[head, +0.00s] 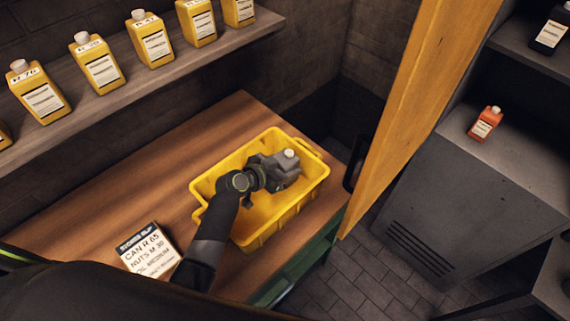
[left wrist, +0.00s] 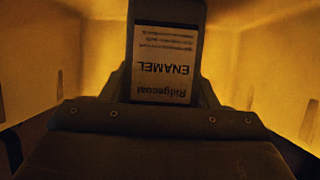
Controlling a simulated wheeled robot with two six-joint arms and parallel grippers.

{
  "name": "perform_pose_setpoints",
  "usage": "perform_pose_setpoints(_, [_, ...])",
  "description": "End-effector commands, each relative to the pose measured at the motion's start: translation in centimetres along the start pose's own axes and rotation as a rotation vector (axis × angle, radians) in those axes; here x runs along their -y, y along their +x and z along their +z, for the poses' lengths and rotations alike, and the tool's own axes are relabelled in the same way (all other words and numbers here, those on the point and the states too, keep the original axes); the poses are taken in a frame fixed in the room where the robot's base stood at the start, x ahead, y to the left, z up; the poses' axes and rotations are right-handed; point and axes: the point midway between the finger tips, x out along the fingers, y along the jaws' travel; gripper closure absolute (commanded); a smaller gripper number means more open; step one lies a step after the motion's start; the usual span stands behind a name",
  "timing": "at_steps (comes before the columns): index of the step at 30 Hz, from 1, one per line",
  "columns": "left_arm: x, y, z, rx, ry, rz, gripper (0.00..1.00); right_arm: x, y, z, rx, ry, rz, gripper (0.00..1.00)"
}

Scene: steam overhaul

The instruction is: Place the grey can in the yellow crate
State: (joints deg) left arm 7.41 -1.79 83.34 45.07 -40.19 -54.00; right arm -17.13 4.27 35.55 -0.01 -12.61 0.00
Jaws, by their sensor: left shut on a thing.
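The yellow crate (head: 311,193) stands on the wooden bench, open at the top. My left gripper (head: 277,172) reaches down into it and is shut on the grey can. The can (head: 290,156) shows in the head view mostly as a pale cap beyond the jaws. In the left wrist view the can (left wrist: 165,62) stands between the fingers, with an upside-down label reading Ridgecoat ENAMEL, and the crate's yellow walls (left wrist: 262,60) surround it. Whether the can touches the crate floor is hidden. My right gripper is not in view.
A stores slip (head: 150,252) lies on the bench (head: 150,195), left of the crate. Several yellow bottles (head: 101,63) stand on the wall shelf above. An orange bottle (head: 485,124) sits on the grey cabinet at right, beyond a yellow-orange upright panel (head: 415,95).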

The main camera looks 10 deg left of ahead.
Motion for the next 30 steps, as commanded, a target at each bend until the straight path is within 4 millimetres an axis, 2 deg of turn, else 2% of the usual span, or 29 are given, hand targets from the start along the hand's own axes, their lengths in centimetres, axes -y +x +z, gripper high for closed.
perform_pose_setpoints(10, [0.04, 0.19, 0.17, -0.004, 0.001, -0.001, 0.82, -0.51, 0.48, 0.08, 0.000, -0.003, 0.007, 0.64])
perform_pose_setpoints(11, [0.02, 0.17, 0.29, -0.001, 0.000, 0.000, 0.44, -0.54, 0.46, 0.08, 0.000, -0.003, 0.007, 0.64])
perform_pose_setpoints(16, [0.01, 0.12, 0.18, -0.001, 0.000, 0.000, 0.24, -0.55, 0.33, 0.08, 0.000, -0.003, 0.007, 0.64])
perform_pose_setpoints(26, [0.00, 0.00, -0.05, -0.001, 0.000, 0.000, 0.24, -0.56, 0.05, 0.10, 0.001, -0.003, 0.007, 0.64])
perform_pose_setpoints(30, [0.03, -0.75, 0.09, -0.001, 0.000, -0.001, 0.24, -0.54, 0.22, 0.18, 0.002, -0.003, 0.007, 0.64])
